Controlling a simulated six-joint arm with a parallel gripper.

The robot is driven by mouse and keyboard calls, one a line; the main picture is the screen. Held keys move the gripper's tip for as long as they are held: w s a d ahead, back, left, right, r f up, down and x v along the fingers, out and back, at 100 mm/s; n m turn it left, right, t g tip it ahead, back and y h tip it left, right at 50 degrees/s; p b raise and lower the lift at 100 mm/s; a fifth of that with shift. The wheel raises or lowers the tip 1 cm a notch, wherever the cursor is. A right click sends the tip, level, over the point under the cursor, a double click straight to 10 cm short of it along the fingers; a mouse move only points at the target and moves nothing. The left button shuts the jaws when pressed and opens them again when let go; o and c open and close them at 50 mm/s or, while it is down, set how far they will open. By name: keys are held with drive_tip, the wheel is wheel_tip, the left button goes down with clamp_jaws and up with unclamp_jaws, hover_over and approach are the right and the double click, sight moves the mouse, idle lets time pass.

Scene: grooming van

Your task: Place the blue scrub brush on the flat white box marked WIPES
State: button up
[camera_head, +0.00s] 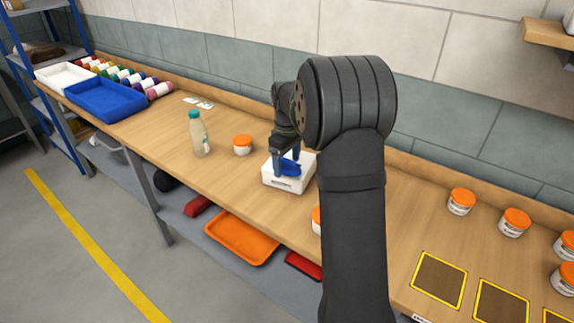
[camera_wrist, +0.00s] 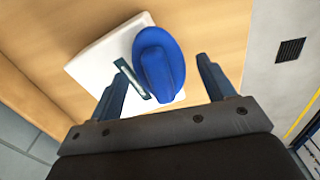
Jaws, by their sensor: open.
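The blue scrub brush (camera_head: 290,168) lies on top of the flat white box (camera_head: 285,185) on the workbench. In the wrist view the brush (camera_wrist: 160,66) rests on the white box (camera_wrist: 100,55), toward one side of its top and partly past its edge in this view. Dark print shows on the box's front side, too small to read. My gripper (camera_head: 287,165) is just above the box, with its fingers on either side of the brush. In the wrist view my gripper (camera_wrist: 162,85) is open, with gaps between both fingers and the brush.
A clear bottle with a teal cap (camera_head: 199,135) and an orange-lidded jar (camera_head: 242,145) stand left of the box. A blue tray (camera_head: 105,101) is at the far left. Several orange-lidded jars (camera_head: 461,201) and yellow-edged squares (camera_head: 438,280) are on the right. My arm hides part of the bench.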

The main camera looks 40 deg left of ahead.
sight(287, 160)
wheel_tip(287, 160, up, 11)
drive_tip(key=shift+f, duration=0.15)
drive_tip(key=shift+f, duration=0.1)
drive_tip(key=shift+f, duration=4.3)
drive_tip(key=shift+f, duration=0.1)
